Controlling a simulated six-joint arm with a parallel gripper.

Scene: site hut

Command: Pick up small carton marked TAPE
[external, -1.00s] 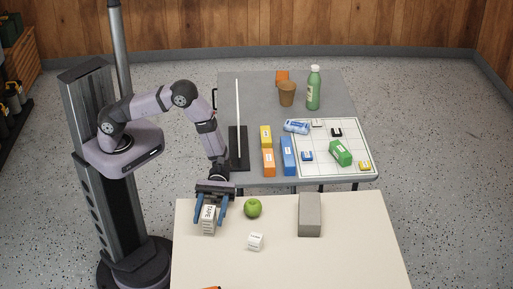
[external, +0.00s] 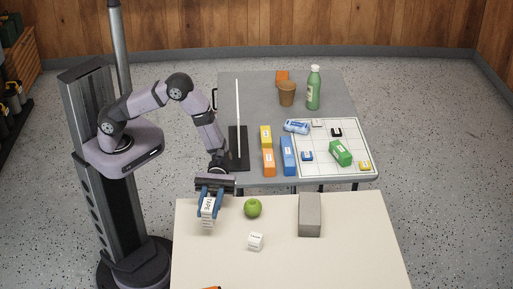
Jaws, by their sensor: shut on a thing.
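The small white carton marked TAPE (external: 208,207) is between the fingers of my gripper (external: 208,211), at the left of the cream table (external: 300,262). The fingers are blue and shut on the carton's sides. The printed word TAPE shows on its upper face. The carton is over the table's back left part; I cannot tell whether its underside touches the tabletop.
A green apple (external: 252,208), a small white cube (external: 255,241) and a grey block (external: 309,215) are to the right. The grey table (external: 250,95) behind holds a thin upright pole (external: 238,120), several cartons, a cup (external: 287,93) and a green bottle (external: 314,88). The cream table's front is mostly clear.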

